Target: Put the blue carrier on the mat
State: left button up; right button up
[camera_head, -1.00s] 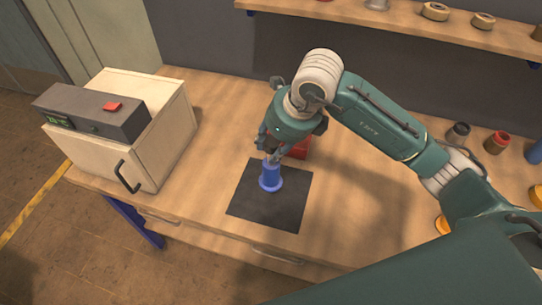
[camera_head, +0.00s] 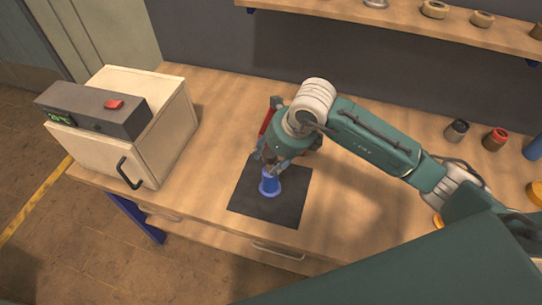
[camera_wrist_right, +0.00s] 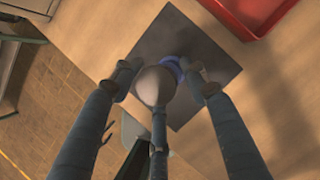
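The blue carrier (camera_head: 269,187) stands on the dark square mat (camera_head: 290,205), near the mat's middle. In the right wrist view the carrier (camera_wrist_right: 184,63) shows as a blue ring, partly hidden behind a finger. The mat (camera_wrist_right: 190,38) lies beneath it. My right gripper (camera_head: 265,167) is low over the carrier's top. In the wrist view the right gripper's fingers (camera_wrist_right: 165,80) are spread apart, with a gap around the carrier; the right finger looks close to it. My left gripper is not in view.
A red tray (camera_wrist_right: 250,12) lies behind the mat, mostly hidden by my right arm in the head view. A cream box oven (camera_head: 115,150) with a dark control panel stands at left. Jars (camera_head: 495,139) stand at right. A shelf (camera_head: 400,22) runs along the back wall.

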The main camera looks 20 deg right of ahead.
jog(key=shift+r, duration=0.35)
jog(key=b+v, duration=0.2)
jog(key=v, duration=0.9)
jog(key=shift+s+r, duration=0.2)
jog(key=shift+r, duration=0.05)
